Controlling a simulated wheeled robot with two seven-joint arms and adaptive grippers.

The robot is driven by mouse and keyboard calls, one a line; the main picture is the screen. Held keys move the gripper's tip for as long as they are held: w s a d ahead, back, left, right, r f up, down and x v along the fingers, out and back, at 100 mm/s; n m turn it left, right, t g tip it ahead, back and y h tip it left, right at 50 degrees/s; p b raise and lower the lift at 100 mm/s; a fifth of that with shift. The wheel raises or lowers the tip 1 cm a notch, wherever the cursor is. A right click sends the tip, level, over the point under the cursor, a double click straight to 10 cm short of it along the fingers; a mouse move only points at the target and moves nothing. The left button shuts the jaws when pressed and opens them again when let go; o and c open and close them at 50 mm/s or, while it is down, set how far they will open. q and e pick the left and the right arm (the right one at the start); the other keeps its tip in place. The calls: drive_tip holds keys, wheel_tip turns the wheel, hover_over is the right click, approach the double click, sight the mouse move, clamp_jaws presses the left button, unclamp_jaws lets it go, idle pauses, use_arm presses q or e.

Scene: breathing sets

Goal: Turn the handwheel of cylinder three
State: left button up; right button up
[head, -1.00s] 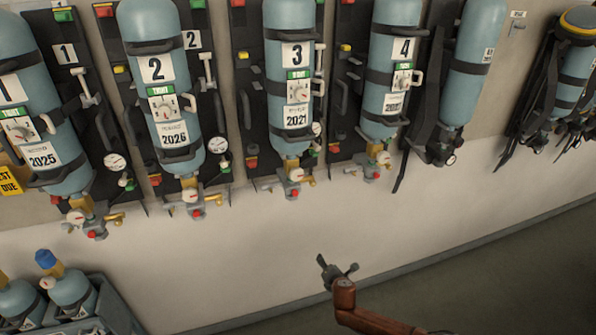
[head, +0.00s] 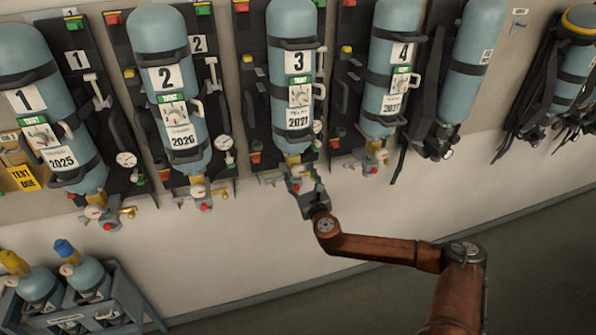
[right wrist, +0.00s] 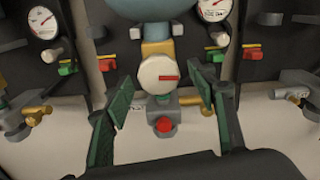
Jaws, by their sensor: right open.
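Cylinder three (head: 290,55) is a pale blue bottle with a "3" label, strapped upright to a black backboard on the wall. At its lower end, its handwheel (right wrist: 159,74) shows in the right wrist view as a round white knob with a red mark, below a brass-coloured neck. A red button (right wrist: 164,125) sits under it. My right gripper (head: 304,190) is just below the cylinder's valve, partly covering it in the head view. Its green-padded fingers (right wrist: 160,80) are open, one on each side of the handwheel, with gaps visible. My left gripper is not in view.
Cylinder two (head: 165,45) hangs to the left and cylinder four (head: 388,50) to the right, each with valves and gauges. A crate (head: 115,290) of small bottles stands lower left. The wall below the cylinders is bare.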

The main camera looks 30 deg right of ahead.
drive_tip(key=shift+x, duration=1.05)
drive_tip(key=c, duration=1.2)
